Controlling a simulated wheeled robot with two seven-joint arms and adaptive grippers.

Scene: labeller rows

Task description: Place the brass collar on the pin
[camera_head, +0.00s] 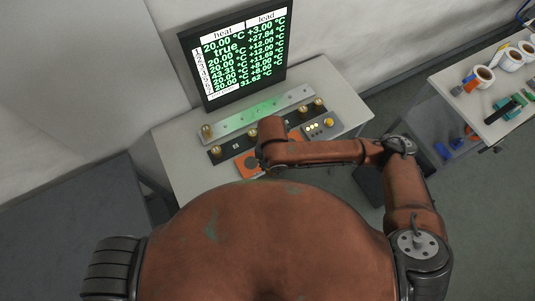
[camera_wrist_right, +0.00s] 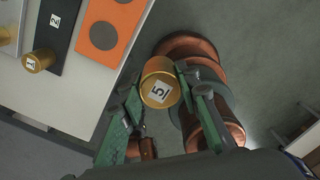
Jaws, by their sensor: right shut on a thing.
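A brass collar (camera_wrist_right: 160,88) marked "5" is between the green fingers of my right gripper (camera_wrist_right: 157,95) in the right wrist view. The fingers are shut on it, and it shows in front of the floor, beyond the table edge. In the head view the right arm's end bends down over the front of the table, and its fingers are hidden. Another brass collar (camera_wrist_right: 39,61) marked "1" sits by the black strip (camera_wrist_right: 58,25). I cannot pick out the pin for certain. My left gripper is not in view.
The table (camera_head: 185,180) holds a pale green-lit bar (camera_head: 258,111), an orange plate (camera_head: 248,166) with dark round spots, and a button box (camera_head: 320,127). A screen (camera_head: 238,55) of readings stands behind. A side bench (camera_head: 465,92) with rolls is at right.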

